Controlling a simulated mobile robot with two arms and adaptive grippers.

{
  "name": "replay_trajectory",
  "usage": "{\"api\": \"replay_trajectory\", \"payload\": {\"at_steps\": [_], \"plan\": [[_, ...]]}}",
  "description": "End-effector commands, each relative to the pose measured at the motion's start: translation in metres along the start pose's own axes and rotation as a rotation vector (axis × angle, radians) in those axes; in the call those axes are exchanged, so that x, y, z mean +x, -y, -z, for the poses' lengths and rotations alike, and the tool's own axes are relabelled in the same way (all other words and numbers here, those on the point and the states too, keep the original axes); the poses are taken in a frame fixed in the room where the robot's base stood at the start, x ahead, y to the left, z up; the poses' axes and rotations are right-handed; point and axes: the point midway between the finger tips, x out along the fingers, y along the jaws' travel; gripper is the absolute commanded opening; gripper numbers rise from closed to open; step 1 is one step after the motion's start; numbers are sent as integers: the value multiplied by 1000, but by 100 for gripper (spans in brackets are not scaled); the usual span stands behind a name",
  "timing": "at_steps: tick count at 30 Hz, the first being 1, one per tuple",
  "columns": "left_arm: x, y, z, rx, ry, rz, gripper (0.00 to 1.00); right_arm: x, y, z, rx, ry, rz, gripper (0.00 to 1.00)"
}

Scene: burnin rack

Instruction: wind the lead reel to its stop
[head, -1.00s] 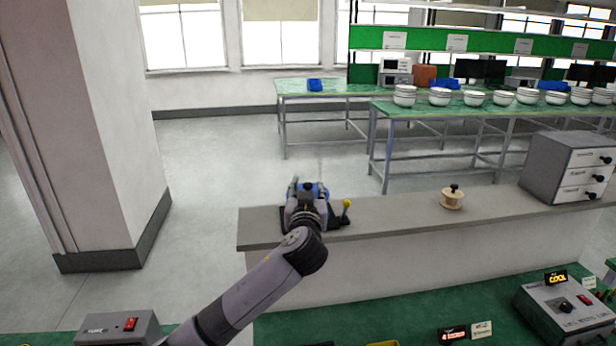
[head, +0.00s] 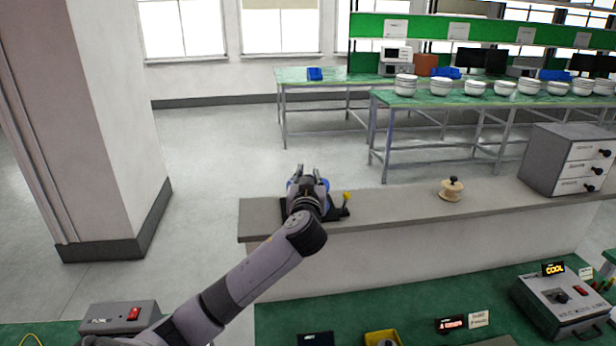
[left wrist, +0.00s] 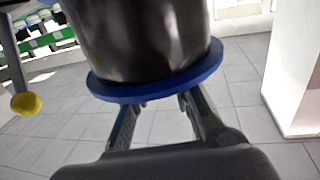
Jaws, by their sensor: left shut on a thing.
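The lead reel has a dark drum and a blue rim (left wrist: 160,88), large at the top of the left wrist view. In the head view only bits of its blue (head: 293,186) show around my gripper, on the grey ledge. A yellow ball knob on a grey lever stands beside it in the head view (head: 347,196) and left wrist view (left wrist: 26,104), apart from the fingers. My left gripper (head: 309,173) is shut on the reel. In the left wrist view its fingers (left wrist: 160,108) pass behind the blue rim, which hides their tips. My right gripper is not in view.
The ledge (head: 400,200) also holds a wooden spool with a black knob (head: 451,189) and a grey drawer cabinet (head: 555,160). A switch box (head: 120,318) and a control box (head: 566,300) stand on the green bench below. A white pillar (head: 115,110) rises at left.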

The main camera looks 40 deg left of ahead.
Motion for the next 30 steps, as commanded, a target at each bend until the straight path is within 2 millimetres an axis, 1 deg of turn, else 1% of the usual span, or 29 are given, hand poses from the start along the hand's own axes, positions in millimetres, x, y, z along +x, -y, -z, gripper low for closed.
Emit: {"api": "replay_trajectory", "payload": {"at_steps": [1,5,6,17,20,25,30], "plan": [[0,0,0,0,0,0,9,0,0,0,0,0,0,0],[0,0,0,0,0,0,1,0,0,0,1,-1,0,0],[0,0,0,0,0,0,0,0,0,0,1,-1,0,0],[0,0,-2,1,3,-30,0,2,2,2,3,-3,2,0],[1,1,-3,1,5,-68,0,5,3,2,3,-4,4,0],[0,1,-4,3,6,-178,0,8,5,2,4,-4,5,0],[1,2,-2,8,7,-327,0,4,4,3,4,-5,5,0]]}}
